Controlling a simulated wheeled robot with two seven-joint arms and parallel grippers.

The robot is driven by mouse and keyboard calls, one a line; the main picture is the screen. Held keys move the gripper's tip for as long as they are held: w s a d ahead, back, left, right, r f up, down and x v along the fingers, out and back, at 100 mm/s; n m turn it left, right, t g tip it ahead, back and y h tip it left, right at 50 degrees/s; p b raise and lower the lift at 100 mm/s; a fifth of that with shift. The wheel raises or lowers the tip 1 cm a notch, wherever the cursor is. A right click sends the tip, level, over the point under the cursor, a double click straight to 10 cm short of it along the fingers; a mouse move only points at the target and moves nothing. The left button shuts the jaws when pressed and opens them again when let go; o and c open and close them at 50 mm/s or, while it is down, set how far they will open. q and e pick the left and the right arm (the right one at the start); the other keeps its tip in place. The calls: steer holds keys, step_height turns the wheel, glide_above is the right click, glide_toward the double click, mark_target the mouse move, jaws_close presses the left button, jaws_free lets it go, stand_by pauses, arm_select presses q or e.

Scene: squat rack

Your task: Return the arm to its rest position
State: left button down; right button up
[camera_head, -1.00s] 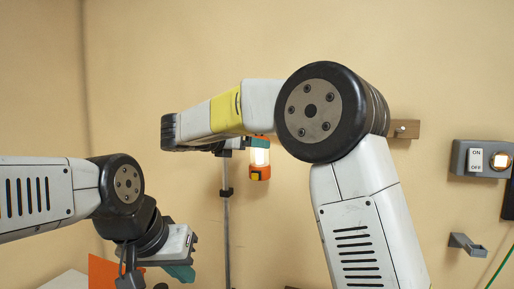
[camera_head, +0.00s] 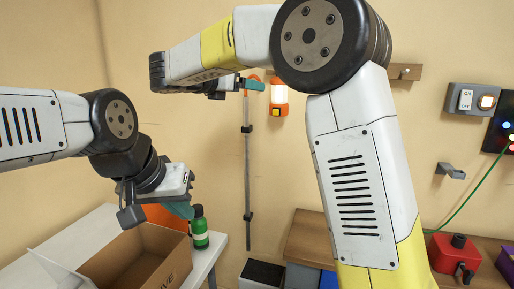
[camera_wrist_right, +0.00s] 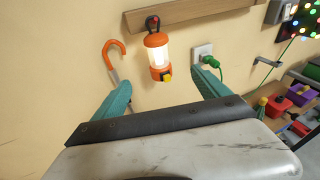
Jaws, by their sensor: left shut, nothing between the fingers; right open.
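My right arm reaches up across the head view, its elbow high. In that view its teal right gripper (camera_head: 254,85) is small and partly hidden by the arm. In the right wrist view the right gripper (camera_wrist_right: 160,78) is open, fingers wide apart with nothing between them. A lit orange lantern (camera_wrist_right: 157,52) hangs from a wooden wall board beyond the fingertips, apart from them. It also shows in the head view (camera_head: 278,95).
The cardboard box (camera_head: 147,262) stands on a white table (camera_head: 66,240) at lower left. A cane with an orange hook (camera_wrist_right: 112,52) is left of the lantern. A switch box (camera_head: 472,100) and bracket (camera_head: 450,170) are on the right wall.

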steer(key=s+d+f+m+g+y, duration=0.25)
steer(key=s+d+f+m, duration=0.35)
steer(key=d, duration=0.3)
steer(key=s+d+f+m+g+y, duration=0.2)
steer(key=s+d+f+m+g, duration=0.3)
steer(key=s+d, duration=0.35)
steer(key=s+f+m+y, duration=0.3)
steer(key=s+f+m, duration=0.1)
steer(key=s+m, duration=0.4)
steer(key=s+f+m+y, duration=0.4)
steer(key=s+m, duration=0.4)
steer(key=m, duration=0.1)
steer(key=shift+s+d+f+m+t, duration=0.3)
steer(key=shift+s+f+m+t, duration=0.05)
steer(key=shift+m+t, duration=0.1)
steer(key=shift+d, duration=0.1)
stand_by(0.8)
